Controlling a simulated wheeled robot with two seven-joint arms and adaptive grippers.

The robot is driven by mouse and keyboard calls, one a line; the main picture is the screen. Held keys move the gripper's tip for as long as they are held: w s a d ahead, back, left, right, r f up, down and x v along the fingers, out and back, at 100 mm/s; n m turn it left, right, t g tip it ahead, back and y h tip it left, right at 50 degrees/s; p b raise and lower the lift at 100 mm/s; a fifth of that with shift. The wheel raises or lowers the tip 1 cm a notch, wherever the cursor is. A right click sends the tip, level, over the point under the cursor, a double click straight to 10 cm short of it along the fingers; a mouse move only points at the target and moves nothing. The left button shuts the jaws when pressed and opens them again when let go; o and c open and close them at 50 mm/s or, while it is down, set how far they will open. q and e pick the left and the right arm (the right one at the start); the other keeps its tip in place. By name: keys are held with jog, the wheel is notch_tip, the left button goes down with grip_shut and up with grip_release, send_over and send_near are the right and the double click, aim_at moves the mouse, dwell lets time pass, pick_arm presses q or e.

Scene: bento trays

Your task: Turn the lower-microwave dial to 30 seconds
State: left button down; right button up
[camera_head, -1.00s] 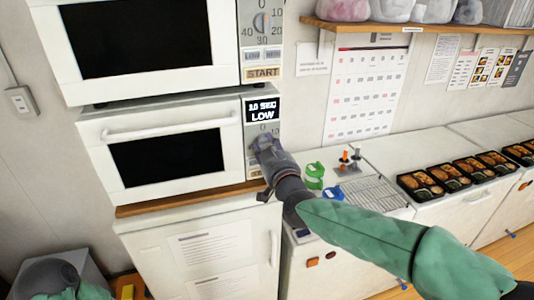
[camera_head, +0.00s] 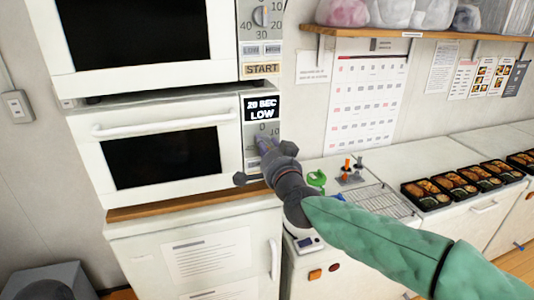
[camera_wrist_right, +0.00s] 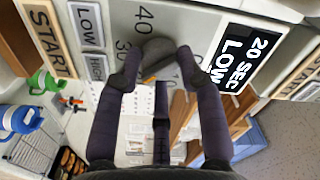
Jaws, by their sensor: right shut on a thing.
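The lower microwave (camera_head: 160,155) has a white door and a control panel on its right side. Its display (camera_head: 262,109) reads 20 SEC LOW; the display (camera_wrist_right: 242,57) reads the same in the right wrist view. The grey dial (camera_wrist_right: 158,57) sits between the two fingers of my right gripper (camera_wrist_right: 157,66), which is shut on it. In the head view my right gripper (camera_head: 266,148) covers most of the dial. The dial scale shows 0, 10, 30 and 40 around it. My left gripper is not in view.
The upper microwave (camera_head: 140,35) stands directly above, with its own dial and START button. A wooden shelf (camera_head: 420,30) holds bags at the upper right. Filled bento trays (camera_head: 460,186) line the counter at right. A green-capped bottle (camera_head: 316,179) stands near my right arm.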

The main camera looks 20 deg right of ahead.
jog(key=shift+a+f+m+b, duration=0.15)
jog(key=shift+m+b, duration=0.45)
jog(key=shift+m, duration=0.65)
jog(key=shift+f+m+b, duration=0.2)
jog(key=shift+m+b, duration=0.35)
jog(key=shift+m, duration=0.65)
jog(key=shift+a+f+m+b, duration=0.15)
jog(key=shift+m+b, duration=0.45)
jog(key=shift+m, duration=0.65)
jog(key=o, duration=1.1)
jog(key=shift+r, duration=0.1)
jog(key=shift+c, duration=0.2)
jog(key=shift+o, duration=0.5)
jog(key=shift+w+r+m, duration=0.1)
jog(key=shift+r+m, duration=0.05)
jog(key=shift+m, duration=0.15)
jog(key=shift+d, duration=0.1)
jog(key=shift+r, duration=0.1)
